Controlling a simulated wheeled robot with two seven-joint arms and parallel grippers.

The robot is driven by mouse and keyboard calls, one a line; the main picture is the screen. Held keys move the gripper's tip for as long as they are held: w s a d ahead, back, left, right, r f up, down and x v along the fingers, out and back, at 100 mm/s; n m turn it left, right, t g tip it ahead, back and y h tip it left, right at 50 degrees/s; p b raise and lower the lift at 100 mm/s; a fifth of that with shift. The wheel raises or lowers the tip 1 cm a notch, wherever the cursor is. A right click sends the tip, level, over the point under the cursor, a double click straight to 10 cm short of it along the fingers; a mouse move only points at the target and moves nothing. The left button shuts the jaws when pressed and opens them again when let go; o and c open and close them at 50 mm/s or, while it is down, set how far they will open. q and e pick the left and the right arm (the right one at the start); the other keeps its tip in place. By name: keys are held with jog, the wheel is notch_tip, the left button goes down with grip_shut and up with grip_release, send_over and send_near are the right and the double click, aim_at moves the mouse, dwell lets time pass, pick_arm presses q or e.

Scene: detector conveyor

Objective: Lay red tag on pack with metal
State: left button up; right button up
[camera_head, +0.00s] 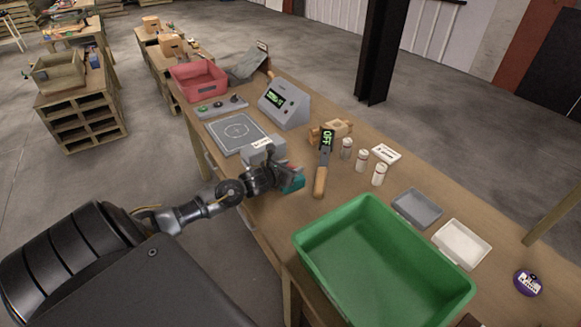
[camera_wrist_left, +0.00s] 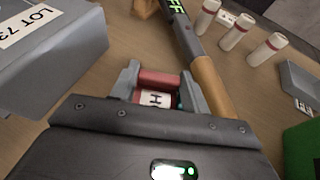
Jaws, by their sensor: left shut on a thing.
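My left gripper (camera_head: 290,178) is shut on a small pack, above the front edge of the workbench. In the head view the held pack (camera_head: 293,184) looks teal with a bit of red. In the left wrist view the held pack (camera_wrist_left: 158,82) shows red faces and a white label with dark letters between the fingers. A grey box (camera_head: 266,151) with a white label is close beside the gripper. In the left wrist view the grey box (camera_wrist_left: 65,55) reads "LOT 73". A hand-held detector (camera_head: 324,158) with a wooden handle reads "OFF". I cannot make out a separate red tag. My right gripper is not in view.
A green bin (camera_head: 303,243) stands at the front, a red bin (camera_head: 200,90) at the far end. A grey plate (camera_head: 237,131) and a display unit (camera_head: 285,104) lie between. Several small bottles (camera_head: 362,160), a grey tray (camera_head: 417,209) and a white tray (camera_head: 462,243) are at right.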

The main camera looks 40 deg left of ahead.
pick_arm(q)
jog(key=o, duration=0.9)
jog(key=shift+f, duration=0.1)
jog(key=shift+o, duration=0.2)
jog(key=shift+r, duration=0.25)
jog(key=shift+s, duration=0.4)
jog(key=b+v, duration=0.2)
jog(key=v, duration=0.7)
jog(key=shift+s, duration=0.3)
jog(key=shift+v, duration=0.85)
jog(key=shift+r, duration=0.1)
